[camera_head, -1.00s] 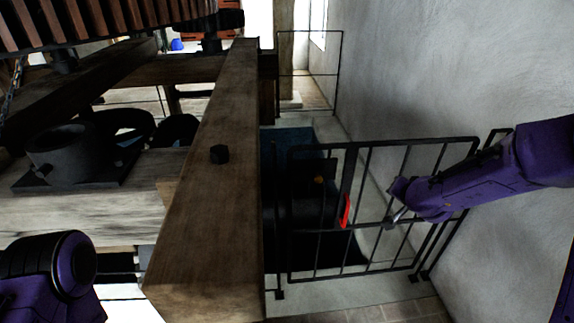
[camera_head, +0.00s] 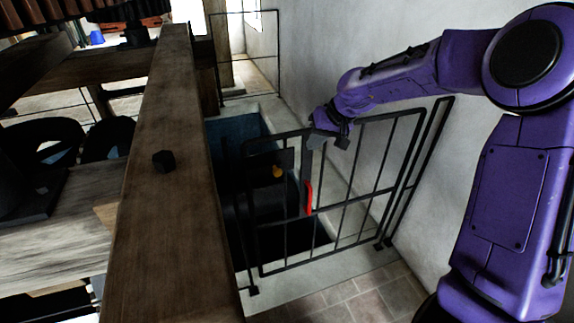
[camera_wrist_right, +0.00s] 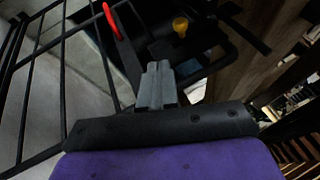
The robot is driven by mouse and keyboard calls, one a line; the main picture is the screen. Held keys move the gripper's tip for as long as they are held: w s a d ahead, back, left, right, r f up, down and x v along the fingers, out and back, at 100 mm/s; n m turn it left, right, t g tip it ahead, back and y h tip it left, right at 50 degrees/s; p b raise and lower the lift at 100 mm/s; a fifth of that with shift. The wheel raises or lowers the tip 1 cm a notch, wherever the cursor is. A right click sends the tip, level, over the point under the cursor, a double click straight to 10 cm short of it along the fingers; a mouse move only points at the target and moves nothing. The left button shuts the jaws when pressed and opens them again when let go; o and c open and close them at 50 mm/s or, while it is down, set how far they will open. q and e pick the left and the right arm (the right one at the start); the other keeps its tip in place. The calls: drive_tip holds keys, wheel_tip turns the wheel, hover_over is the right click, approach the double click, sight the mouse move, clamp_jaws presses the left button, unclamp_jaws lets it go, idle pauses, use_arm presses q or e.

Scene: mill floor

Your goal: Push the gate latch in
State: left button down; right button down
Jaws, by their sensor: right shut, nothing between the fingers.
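The black barred gate (camera_head: 345,200) stands across a dark opening beside the white wall. A red handle (camera_head: 309,197) is on an upright plate of the gate. A small orange-yellow knob (camera_head: 278,171) on a dark plate is to its left; I cannot tell which part is the latch. In the right wrist view the red handle (camera_wrist_right: 111,19) and the yellow knob (camera_wrist_right: 180,26) show beyond the fingers. My right gripper (camera_head: 320,141) is shut and empty, near the gate's top rail and above the red handle. Its closed fingers also show in the wrist view (camera_wrist_right: 157,88). My left gripper is not in view.
A thick wooden beam (camera_head: 150,190) runs along the left of the gate, with a dark bolt on top. The white wall (camera_head: 365,60) is close on the right. Tiled floor (camera_head: 345,300) lies in front of the gate.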

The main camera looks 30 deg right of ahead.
approach(274, 168)
drive_tip(key=s+d+f, duration=0.1)
drive_tip(key=d+f, duration=0.3)
drive_tip(key=shift+w+a+f+p, duration=0.25)
drive_tip(key=shift+a+f, duration=0.05)
drive_tip(key=shift+a, duration=0.25)
drive_tip(key=shift+w+a+f+p, duration=0.25)
drive_tip(key=shift+a+f, duration=0.1)
drive_tip(key=shift+a, duration=0.2)
drive_tip(key=shift+w+a+f+p, duration=0.2)
drive_tip(key=shift+w+a+f, duration=0.1)
drive_tip(key=shift+a, duration=0.25)
drive_tip(key=a+p, duration=0.1)
drive_tip(key=a, duration=0.2)
drive_tip(key=a+p, duration=0.1)
drive_tip(key=shift+w+a+r+p, duration=0.2)
drive_tip(key=shift+w+p, duration=0.1)
drive_tip(key=shift+w, duration=0.1)
drive_tip(key=shift+a+f, duration=0.15)
drive_tip(key=shift+a, duration=0.1)
